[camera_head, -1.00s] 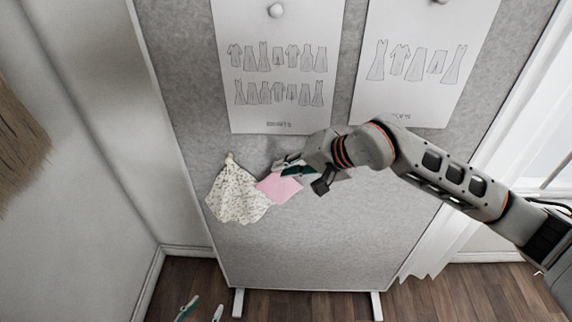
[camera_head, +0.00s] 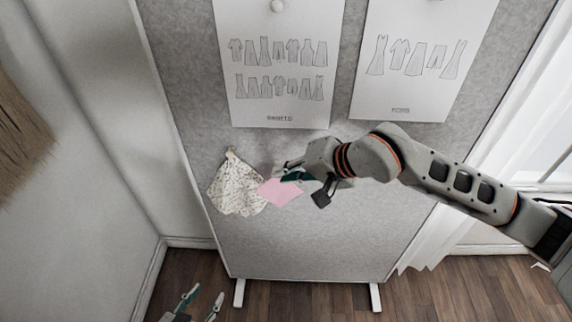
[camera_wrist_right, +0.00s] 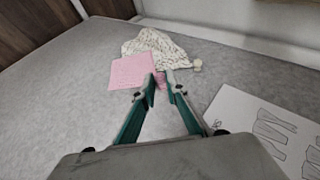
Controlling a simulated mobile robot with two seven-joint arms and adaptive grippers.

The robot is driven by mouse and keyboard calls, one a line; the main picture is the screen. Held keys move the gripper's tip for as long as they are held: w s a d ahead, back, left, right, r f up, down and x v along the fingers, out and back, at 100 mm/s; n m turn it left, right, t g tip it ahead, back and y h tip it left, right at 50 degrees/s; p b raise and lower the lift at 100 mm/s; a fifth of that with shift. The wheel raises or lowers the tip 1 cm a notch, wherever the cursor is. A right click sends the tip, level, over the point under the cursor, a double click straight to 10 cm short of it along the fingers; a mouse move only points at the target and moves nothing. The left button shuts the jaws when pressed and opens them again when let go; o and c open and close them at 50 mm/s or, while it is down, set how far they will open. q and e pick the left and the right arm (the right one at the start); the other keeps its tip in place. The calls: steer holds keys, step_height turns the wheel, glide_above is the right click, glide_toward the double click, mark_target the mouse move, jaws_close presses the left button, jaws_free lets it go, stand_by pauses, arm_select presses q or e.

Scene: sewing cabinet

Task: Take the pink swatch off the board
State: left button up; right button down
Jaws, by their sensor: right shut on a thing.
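The pink swatch (camera_head: 280,193) is in front of the grey board (camera_head: 330,240), just right of a speckled cream cloth (camera_head: 235,188). My right gripper (camera_head: 288,176) is shut on the swatch's upper right edge. In the right wrist view the pink swatch (camera_wrist_right: 133,71) shows at the fingertips of my right gripper (camera_wrist_right: 161,84), overlapping the cream cloth (camera_wrist_right: 158,46). I cannot tell whether the swatch still touches the board. My left gripper (camera_head: 202,300) is open and empty, low at the bottom left.
A sheet of garment drawings (camera_head: 280,60) and a second sheet (camera_head: 422,60) hang above on the board. A round white pin (camera_wrist_right: 197,65) is at the cream cloth's corner. The board stands on white feet (camera_head: 239,292). A curtain (camera_head: 440,240) is at the right.

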steer(key=s, duration=0.6)
steer(key=shift+s+a+p, duration=0.2)
steer(key=shift+s+p, duration=0.05)
steer(key=shift+p, duration=0.15)
